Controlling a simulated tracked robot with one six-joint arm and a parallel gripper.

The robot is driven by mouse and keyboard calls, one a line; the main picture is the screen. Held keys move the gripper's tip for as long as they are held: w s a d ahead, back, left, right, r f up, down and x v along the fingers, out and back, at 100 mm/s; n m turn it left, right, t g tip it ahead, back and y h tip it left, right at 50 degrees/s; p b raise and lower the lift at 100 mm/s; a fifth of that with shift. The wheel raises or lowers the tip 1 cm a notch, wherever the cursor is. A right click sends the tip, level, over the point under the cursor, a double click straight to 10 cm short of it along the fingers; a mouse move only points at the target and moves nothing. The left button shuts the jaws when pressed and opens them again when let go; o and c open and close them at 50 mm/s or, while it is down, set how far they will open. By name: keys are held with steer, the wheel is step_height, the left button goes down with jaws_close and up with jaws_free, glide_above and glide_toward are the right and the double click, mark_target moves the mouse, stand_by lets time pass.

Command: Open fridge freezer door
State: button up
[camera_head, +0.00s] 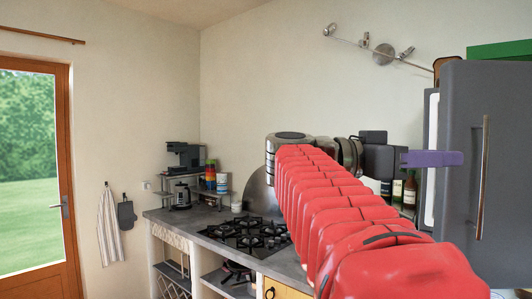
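The dark grey fridge freezer door (459,190) fills the right side, with a long vertical metal handle (482,180). A narrow strip with a white panel (431,122) shows along its left edge; I cannot tell whether the door is ajar. My gripper (458,158) is at the end of my red arm. Its purple fingers point right, overlap the door's left part in the picture, and end short of the handle with a visible gap. The fingers are seen side-on as one shape, so their opening is hidden.
A gas hob (248,234) and grey counter (178,217) lie left of my arm. A coffee maker (184,156) stands on a shelf at the back. Bottles (409,190) stand beside the fridge. A green box (500,50) is on top. A glazed door (30,170) is far left.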

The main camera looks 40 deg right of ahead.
mark_target(503, 157)
steer(key=shift+x, duration=6.95)
jaws_close()
